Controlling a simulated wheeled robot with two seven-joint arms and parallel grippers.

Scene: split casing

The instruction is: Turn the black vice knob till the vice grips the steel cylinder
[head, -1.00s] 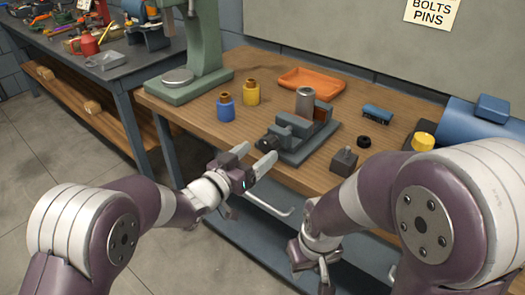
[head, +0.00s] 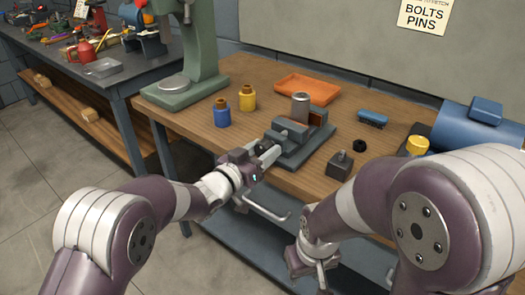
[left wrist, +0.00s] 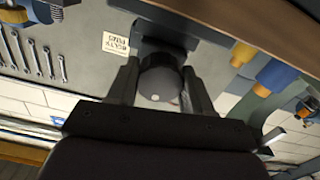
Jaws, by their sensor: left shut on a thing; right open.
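The grey vice (head: 293,138) stands near the front edge of the wooden bench. The steel cylinder (head: 300,107) stands upright at its jaws; I cannot tell whether the jaws touch it. My left gripper (head: 265,150) is at the vice's front end, shut on the black knob. In the left wrist view the round black knob (left wrist: 160,78), with a pale dot on its face, sits between the two fingers of the left gripper (left wrist: 160,88). In the head view the gripper mostly hides the knob. My right gripper (head: 318,270) is open and empty, low in front of the bench.
A blue bottle (head: 221,113) and a yellow bottle (head: 247,98) stand left of the vice. An orange tray (head: 307,88) lies behind it. A dark block (head: 340,166), a black ring (head: 360,146) and a blue part (head: 372,118) lie to the right. A green press (head: 185,85) stands at the left.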

